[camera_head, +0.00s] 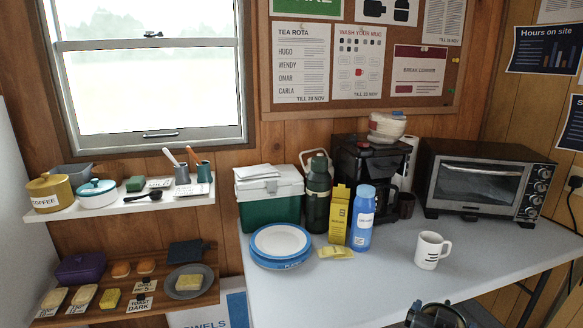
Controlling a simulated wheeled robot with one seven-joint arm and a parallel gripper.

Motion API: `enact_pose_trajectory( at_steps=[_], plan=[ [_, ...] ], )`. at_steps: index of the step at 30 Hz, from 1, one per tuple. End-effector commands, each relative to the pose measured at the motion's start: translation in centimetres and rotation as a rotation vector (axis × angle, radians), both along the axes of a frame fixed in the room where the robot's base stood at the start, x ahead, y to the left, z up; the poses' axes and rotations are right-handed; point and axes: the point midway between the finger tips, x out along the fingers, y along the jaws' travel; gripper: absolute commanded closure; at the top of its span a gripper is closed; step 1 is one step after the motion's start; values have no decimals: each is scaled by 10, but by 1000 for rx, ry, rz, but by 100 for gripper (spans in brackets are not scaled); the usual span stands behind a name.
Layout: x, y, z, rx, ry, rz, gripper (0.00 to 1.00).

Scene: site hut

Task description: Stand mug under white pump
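A white mug (430,251) with dark marks stands upright on the grey table (340,300), towards the right, its handle to the right. I cannot make out a white pump for certain. A white shape (409,160) shows partly behind the right side of the black coffee machine (360,165), mostly hidden. My gripper (437,318) is at the bottom edge, in front of the mug and apart from it. It is cut off by the frame, so its fingers cannot be judged.
A dark cup (406,205) stands by the coffee machine. A toaster oven (487,180) is at the back right. A blue bottle (362,217), yellow carton (338,213), green flask (317,195) and stacked plates (281,246) stand left. The front table is clear.

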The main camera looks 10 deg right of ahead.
Motion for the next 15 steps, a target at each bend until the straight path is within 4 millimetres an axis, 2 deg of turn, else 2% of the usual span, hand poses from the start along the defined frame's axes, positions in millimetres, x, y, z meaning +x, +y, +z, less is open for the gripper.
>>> enact_pose_trajectory(
  at_steps=[5, 8, 12, 15],
  plan=[
    [11, 43, -44, -1, 6, 239, 45],
    [12, 75, -75, 0, 8, 408, 45],
    [4, 116, -112, 1, 6, 615, 45],
    [-7, 139, -132, 0, 4, 732, 45]
  ],
)
